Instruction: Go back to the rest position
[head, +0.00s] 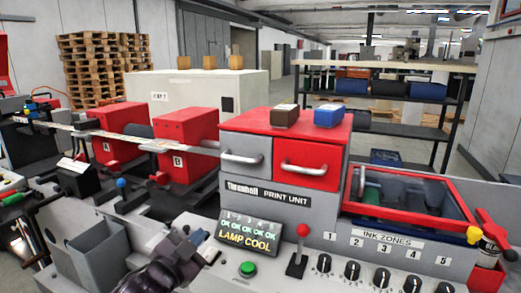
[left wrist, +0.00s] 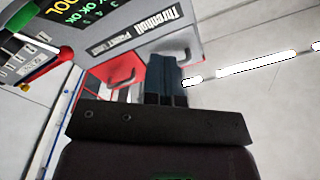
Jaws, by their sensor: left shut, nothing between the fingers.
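My left gripper (head: 190,243) is low in the head view, in front of the print unit (head: 268,205) and just left of its green button. Its dark fingers are together and empty, and they also show in the left wrist view (left wrist: 166,75). The wrist view shows the print unit's front with its handles beyond the fingers. I see nothing touching the fingers. My right gripper is not in view.
The display (head: 248,231) reads "LAMP COOL". A green button (head: 247,269), a red-knobbed lever (head: 299,250) and several black dials (head: 352,271) line the console. Red boxes (head: 186,138) stand behind left. A red-framed lid (head: 410,195) is at right.

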